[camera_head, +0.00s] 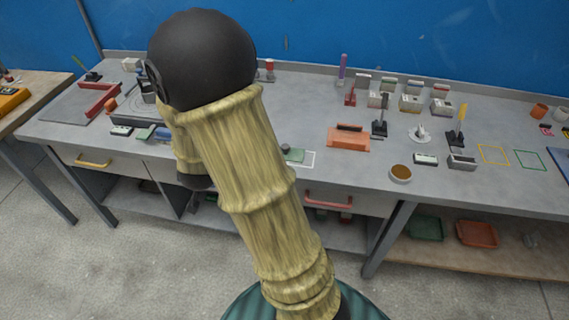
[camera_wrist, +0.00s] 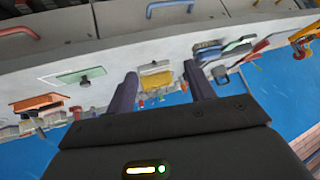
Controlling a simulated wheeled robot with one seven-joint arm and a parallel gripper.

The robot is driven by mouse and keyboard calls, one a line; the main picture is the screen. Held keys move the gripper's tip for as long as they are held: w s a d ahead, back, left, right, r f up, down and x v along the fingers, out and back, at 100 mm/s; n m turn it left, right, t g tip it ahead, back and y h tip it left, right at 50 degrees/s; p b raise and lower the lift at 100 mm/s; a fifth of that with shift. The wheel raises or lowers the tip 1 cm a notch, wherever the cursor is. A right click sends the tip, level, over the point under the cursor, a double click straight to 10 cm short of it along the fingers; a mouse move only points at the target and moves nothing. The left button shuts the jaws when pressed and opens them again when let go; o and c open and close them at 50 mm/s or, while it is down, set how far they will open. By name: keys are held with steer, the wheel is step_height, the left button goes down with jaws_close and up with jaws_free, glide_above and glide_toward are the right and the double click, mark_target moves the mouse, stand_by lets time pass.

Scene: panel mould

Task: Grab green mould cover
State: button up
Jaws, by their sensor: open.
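A flat green plate with a dark knob (camera_head: 293,155), which looks like the green mould cover, lies at a white outline near the bench's front edge. My arm partly hides its left side in the head view. In the wrist view the green plate (camera_wrist: 78,76) lies left of my gripper, clear of the fingers. My gripper (camera_wrist: 160,72) is open, with nothing held. A yellow block (camera_wrist: 156,80) shows on the bench beyond the gap between the fingers. My arm hides the gripper in the head view.
An orange block (camera_head: 348,141) stands right of the green plate. A brown-filled cup (camera_head: 400,173) is near the front edge. Another small green piece (camera_head: 146,132) lies left of my arm beside a blue one (camera_head: 162,134). Red drawer handle (camera_head: 328,201) projects below the bench.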

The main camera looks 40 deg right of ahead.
steer(key=s+d+f+m+g+h+b, duration=0.2)
steer(key=d+f+m+h+b, duration=0.5)
steer(key=d+f+h+b, duration=0.2)
step_height(320, 180, down, 3)
steer(key=d+h, duration=0.2)
steer(key=h, duration=0.2)
steer(key=shift+d+r+g+h, duration=0.15)
steer(key=shift+d+g+h, duration=0.15)
steer(key=shift+w+d, duration=0.1)
steer(key=x, duration=1.1)
steer(key=shift+d+p, duration=0.3)
steer(key=shift+p, duration=0.1)
steer(key=shift+w+d, duration=0.15)
steer(key=shift+d, duration=0.1)
steer(key=x, duration=0.3)
steer(key=p+x, duration=0.1)
steer(key=x, duration=0.1)
steer(key=shift+d+f, duration=0.1)
steer(key=shift+f, duration=0.25)
